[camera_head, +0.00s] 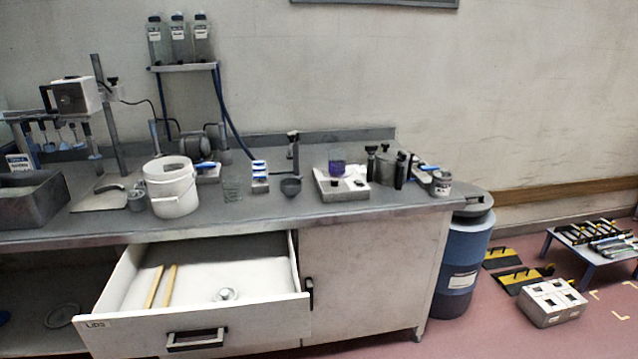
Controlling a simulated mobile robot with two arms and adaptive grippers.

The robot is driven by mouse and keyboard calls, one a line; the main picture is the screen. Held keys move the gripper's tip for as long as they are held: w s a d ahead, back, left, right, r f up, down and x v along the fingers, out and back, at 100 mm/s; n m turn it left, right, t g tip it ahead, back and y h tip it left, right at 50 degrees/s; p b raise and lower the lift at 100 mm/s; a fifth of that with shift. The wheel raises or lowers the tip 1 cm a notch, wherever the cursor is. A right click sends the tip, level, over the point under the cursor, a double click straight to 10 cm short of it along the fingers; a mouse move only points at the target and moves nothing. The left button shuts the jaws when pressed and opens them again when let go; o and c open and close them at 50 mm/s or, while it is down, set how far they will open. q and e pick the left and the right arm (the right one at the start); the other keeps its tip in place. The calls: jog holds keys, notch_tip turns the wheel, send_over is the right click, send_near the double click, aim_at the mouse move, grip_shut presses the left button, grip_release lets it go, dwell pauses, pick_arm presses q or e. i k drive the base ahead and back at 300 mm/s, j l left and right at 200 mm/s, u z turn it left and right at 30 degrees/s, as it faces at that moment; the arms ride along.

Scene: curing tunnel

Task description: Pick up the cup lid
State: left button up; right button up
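A small round pale lid (225,294) lies flat in the open white drawer (200,325), right of the drawer's middle; it looks like the cup lid, though its detail is small. The drawer front carries a label that seems to read "LIDS". A clear cup with purple liquid (337,168) stands on the scale (341,190) on the bench, with no lid seen on it. Neither of my grippers shows in the head view.
Two wooden sticks (161,288) lie in the drawer, left of the lid. A blue barrel (462,262) stands right of the bench.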

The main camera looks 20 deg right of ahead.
aim_at(227, 293)
jog(key=i+l+u, duration=0.65)
jog(key=l, duration=0.3)
